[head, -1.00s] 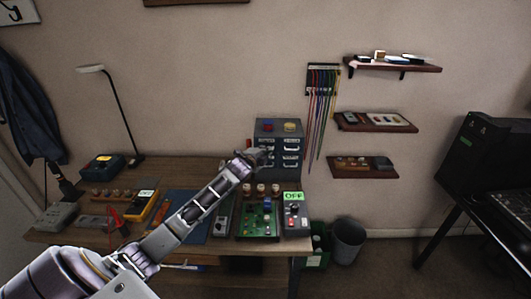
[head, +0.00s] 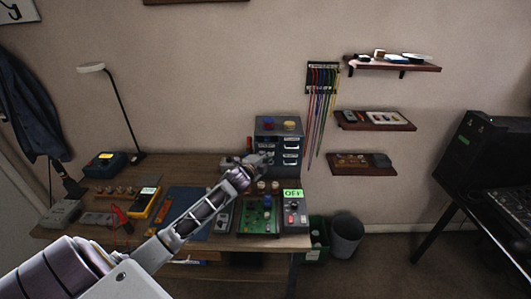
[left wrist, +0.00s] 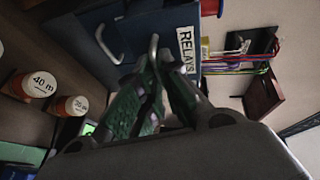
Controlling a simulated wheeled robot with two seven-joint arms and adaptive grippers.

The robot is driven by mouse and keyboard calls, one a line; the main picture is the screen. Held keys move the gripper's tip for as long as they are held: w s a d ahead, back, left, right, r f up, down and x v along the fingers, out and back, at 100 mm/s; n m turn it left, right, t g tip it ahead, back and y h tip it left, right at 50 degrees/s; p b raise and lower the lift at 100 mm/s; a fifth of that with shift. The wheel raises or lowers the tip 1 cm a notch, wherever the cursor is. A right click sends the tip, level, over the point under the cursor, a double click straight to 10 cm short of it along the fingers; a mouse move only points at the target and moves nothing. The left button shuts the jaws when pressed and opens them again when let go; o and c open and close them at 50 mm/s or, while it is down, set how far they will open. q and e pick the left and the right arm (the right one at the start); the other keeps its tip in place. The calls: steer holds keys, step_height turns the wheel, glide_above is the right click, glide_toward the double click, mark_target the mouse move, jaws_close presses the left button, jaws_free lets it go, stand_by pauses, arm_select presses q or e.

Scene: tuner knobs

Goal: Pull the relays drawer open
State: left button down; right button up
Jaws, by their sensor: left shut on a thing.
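The grey drawer cabinet (head: 279,137) stands at the back right of the wooden bench, with several pale-handled drawers. In the left wrist view a blue-grey drawer front (left wrist: 170,22) carries a white RELAYS label (left wrist: 187,50). Its pale bar handle (left wrist: 153,46) lies between the fingertips. My left gripper (head: 262,161) is in front of the cabinet's lower part and hides some of it. In the left wrist view its green-padded fingers (left wrist: 155,68) are shut on the handle. I cannot tell how far the drawer stands out. My right gripper is not in view.
Below my left gripper lie a green circuit board (head: 257,222) and a grey box with an OFF display (head: 294,212). Knobs labelled 40 m (left wrist: 42,83) and another (left wrist: 74,106) are near the wrist. Coloured cables (head: 320,100) hang right of the cabinet.

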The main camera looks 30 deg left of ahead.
arm_select(q)
steer(key=s+d, duration=0.1)
steer(key=s+p, duration=0.1)
steer(key=s+d, duration=0.1)
steer(key=s, duration=0.1)
steer(key=shift+s+d+p, duration=0.1)
steer(key=shift+d+p, duration=0.2)
steer(key=shift+p, duration=0.1)
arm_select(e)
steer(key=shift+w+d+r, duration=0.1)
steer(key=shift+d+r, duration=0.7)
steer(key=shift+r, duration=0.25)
arm_select(q)
steer(key=c, duration=1.6)
jaws_free()
steer(key=shift+v, duration=5.9)
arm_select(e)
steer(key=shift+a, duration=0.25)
arm_select(q)
steer(key=shift+a+f, duration=0.1)
